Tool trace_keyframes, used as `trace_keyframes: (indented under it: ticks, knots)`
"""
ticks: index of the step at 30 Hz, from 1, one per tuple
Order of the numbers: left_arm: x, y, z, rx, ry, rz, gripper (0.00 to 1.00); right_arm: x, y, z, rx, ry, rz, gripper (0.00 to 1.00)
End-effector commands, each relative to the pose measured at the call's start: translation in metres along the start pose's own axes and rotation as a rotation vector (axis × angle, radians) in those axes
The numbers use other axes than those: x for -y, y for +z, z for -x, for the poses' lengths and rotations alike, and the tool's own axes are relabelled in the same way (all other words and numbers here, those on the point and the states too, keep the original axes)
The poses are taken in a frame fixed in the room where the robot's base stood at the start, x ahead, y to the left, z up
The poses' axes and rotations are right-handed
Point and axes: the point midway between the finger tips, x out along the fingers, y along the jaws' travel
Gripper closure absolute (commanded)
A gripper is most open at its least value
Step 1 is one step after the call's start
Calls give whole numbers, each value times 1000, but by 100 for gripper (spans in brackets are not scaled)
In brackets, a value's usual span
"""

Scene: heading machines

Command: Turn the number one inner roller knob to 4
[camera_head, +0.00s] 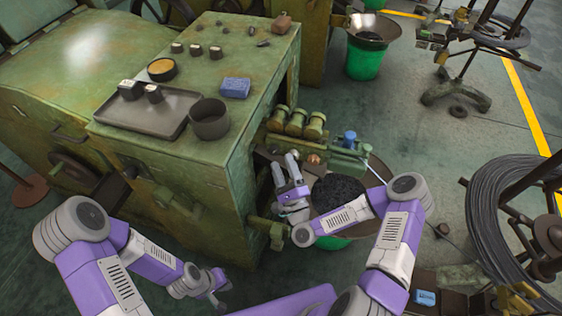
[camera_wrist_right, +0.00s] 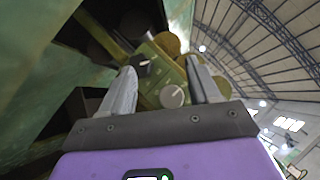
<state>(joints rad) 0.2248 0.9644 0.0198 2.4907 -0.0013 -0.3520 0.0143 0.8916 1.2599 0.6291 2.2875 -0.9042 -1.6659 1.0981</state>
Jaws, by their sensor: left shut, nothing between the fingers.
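In the right wrist view a grey round knob (camera_wrist_right: 172,96) and a dark knob (camera_wrist_right: 143,63) sit on a green panel (camera_wrist_right: 158,78) beyond the fingers. I cannot read their numbers or tell which is the number one inner roller knob. My right gripper (camera_wrist_right: 160,68) is open, with the knobs showing between its fingers and nothing held. In the head view my right gripper (camera_head: 285,166) is beside the green machine's (camera_head: 215,170) right side, near the roller unit (camera_head: 296,122); the knobs are not clear there. My left gripper (camera_head: 217,300) is shut and empty, low in front of the machine.
On the machine top are a grey tray (camera_head: 145,110), a dark cup (camera_head: 209,118) and a blue sponge (camera_head: 235,87). A dark-filled bowl (camera_head: 338,192) stands just right of my right gripper. A wire coil (camera_head: 500,220) stands at the far right. The floor behind is partly open.

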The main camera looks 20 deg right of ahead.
Motion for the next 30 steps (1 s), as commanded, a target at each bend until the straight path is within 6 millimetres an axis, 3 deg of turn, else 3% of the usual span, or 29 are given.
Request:
trace_keyframes:
  ticks: [12, 27, 30]
  knots:
    - [4, 0, -11, 0, 0, 0, 100, -2, -2, 27, -2, 4, 1, 38]
    - [5, 0, -12, 0, 0, 0, 100, -2, -2, 28, -2, 5, 1, 38]
    - [4, 0, -11, 0, 0, 0, 100, -1, -2, 27, -2, 5, 1, 51]
